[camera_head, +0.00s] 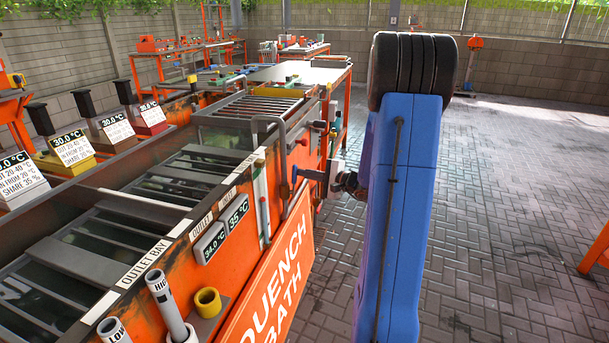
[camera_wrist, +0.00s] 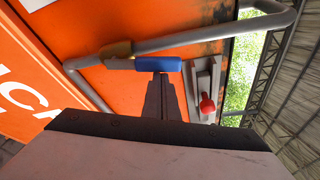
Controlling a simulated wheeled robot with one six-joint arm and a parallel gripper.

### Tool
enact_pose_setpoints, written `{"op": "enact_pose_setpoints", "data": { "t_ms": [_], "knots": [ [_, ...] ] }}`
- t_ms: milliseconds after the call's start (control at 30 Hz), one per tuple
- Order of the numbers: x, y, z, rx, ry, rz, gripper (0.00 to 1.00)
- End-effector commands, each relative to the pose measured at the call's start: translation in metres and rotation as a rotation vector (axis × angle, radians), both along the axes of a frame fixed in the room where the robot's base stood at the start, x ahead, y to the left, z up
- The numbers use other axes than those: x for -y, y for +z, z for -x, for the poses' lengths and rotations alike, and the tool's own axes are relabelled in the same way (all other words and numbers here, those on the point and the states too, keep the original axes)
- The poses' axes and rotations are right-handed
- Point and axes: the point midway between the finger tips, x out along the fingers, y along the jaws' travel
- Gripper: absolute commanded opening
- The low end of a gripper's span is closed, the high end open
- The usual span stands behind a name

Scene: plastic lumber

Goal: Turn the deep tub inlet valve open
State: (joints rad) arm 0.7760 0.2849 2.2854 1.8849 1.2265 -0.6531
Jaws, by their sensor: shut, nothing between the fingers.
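A valve with a blue lever (camera_wrist: 158,64) and a brass body (camera_wrist: 118,49) sits on a grey pipe (camera_wrist: 215,36) at the orange bath wall. The lever lies roughly alongside the pipe, at a slight angle to it. In the head view the blue lever (camera_head: 309,173) sticks out from the side of the bath. My gripper (camera_wrist: 160,76) is shut and empty, with its fingertips at the lever's lower edge. Whether they touch it I cannot tell. In the head view my gripper (camera_head: 332,179) is partly hidden by my blue arm. No label naming the deep tub shows on this valve.
A red knob (camera_wrist: 207,103) on a grey plate is close to the right of my fingers. The orange quench bath (camera_head: 284,262) fills the left, with inlet and outlet labels on its rim. Open paved floor (camera_head: 510,200) lies to the right.

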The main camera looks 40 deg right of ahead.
Motion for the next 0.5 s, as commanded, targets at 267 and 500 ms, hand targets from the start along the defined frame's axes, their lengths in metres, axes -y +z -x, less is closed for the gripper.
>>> {"op": "enact_pose_setpoints", "data": {
  "t_ms": [267, 500],
  "knots": [
    [-0.0047, 0.0027, 0.0032, 0.000, 0.001, 0.000, 0.00],
    [-0.0053, 0.0030, 0.0037, 0.000, 0.001, -0.001, 0.00]
  ]
}}
